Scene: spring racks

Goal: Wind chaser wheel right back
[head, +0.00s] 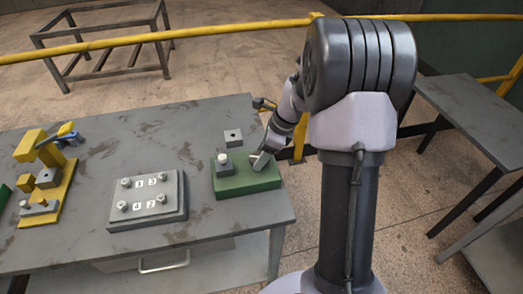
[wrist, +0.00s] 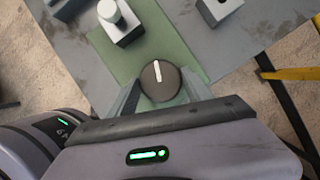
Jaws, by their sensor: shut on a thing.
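The wheel (wrist: 160,82), a dark round knob with a white line on its face, sits between the fingers of my gripper (wrist: 162,97) in the wrist view. The white line points nearly straight up in that view. My gripper is shut on the wheel, one finger on each side. In the head view my gripper (head: 260,160) is over the right part of the green base (head: 240,188), and the wheel is mostly hidden there. A grey block with a white round knob (head: 223,158) stands on the same base, left of the gripper; it also shows in the wrist view (wrist: 110,12).
A grey block with a hole (head: 233,138) lies behind the green base. A numbered plate with several white knobs (head: 148,200) is left of it. A yellow stand (head: 50,185) is at the far left of the table (head: 95,145). A yellow rail (head: 200,36) runs behind.

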